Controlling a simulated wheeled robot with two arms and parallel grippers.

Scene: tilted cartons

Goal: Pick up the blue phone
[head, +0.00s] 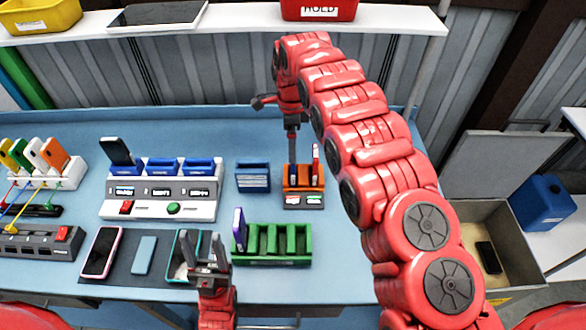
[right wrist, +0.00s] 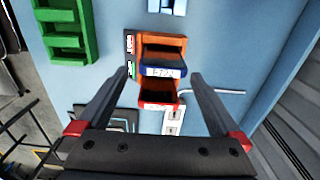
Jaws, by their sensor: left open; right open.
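A blue phone with a white label stands in the orange dock (head: 303,201); it shows in the right wrist view (right wrist: 162,71), between the lines of my right gripper's fingers. My right gripper (right wrist: 160,77) is open and empty above the dock; whether it touches the phone I cannot tell. In the head view my right arm comes down over the dock and partly hides it. A red phone (head: 315,158) stands in the same dock, beside the blue one. My left gripper (head: 207,252) is open and empty near a teal-edged phone (head: 180,268), partly covering it from view.
A green slotted rack (head: 272,259) holding a purple phone (head: 238,228) stands in front of the dock. A blue holder (head: 253,178) is left of it. A pink-edged phone (head: 101,252) and a light blue slab (head: 144,256) lie on a dark mat. A carton (head: 515,265) stands at right.

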